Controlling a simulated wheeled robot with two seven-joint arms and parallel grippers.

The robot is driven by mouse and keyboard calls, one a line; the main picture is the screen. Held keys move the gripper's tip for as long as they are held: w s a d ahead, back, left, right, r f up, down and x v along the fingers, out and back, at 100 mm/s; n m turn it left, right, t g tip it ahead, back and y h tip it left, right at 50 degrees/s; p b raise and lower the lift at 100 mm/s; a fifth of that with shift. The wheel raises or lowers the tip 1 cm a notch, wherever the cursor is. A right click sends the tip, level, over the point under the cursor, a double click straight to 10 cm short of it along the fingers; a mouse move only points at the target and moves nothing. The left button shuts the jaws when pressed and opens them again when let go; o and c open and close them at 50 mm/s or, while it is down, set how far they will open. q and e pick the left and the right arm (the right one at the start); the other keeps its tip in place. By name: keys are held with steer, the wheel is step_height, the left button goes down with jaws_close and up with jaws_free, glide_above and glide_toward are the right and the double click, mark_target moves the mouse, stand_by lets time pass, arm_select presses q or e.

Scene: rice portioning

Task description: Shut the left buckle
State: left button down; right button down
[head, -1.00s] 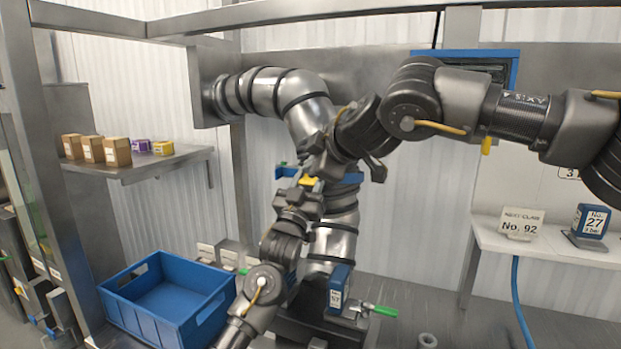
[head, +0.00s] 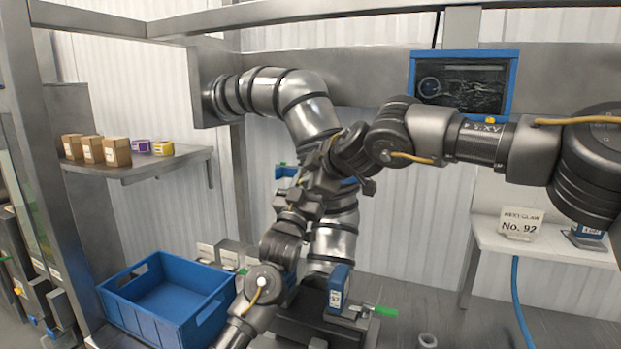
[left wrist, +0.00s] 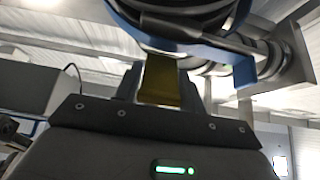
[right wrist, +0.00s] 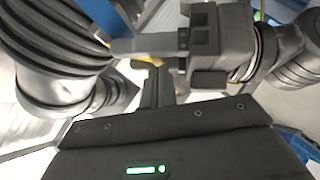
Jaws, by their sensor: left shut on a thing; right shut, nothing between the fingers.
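A blue clamp band (head: 285,172) goes around the steel pipe in the head view. It also shows in the left wrist view (left wrist: 245,70). A yellow buckle lever (left wrist: 160,82) stands between the fingers of my left gripper (left wrist: 160,92), which is shut on it. In the head view my left gripper (head: 305,190) is at the band from below. My right gripper (head: 326,178) is shut and empty, close above and beside it, and covers the buckle there. In the right wrist view its fingers (right wrist: 156,85) are near the left gripper's fingers. Whether they touch is unclear.
A blue crate (head: 165,300) stands at lower left, below a shelf (head: 120,172) with boxes. A blue-framed screen (head: 464,85) hangs behind my right arm. A white side table (head: 540,240) is at right. A green-handled valve (head: 382,311) sits below the pipe.

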arm_select(q)
steer(key=shift+s+r, duration=0.15)
arm_select(e)
steer(key=shift+w+d+f, duration=0.3)
steer(key=shift+d+f, duration=0.05)
steer(key=shift+f, duration=0.3)
arm_select(q)
steer(key=shift+r, duration=0.1)
steer(key=c, duration=1.1)
jaws_free()
steer(key=shift+o, duration=1.3)
steer(key=shift+d, duration=0.1)
arm_select(e)
steer(key=shift+w, duration=0.1)
steer(key=shift+a+r, duration=0.1)
steer(key=shift+a, duration=0.05)
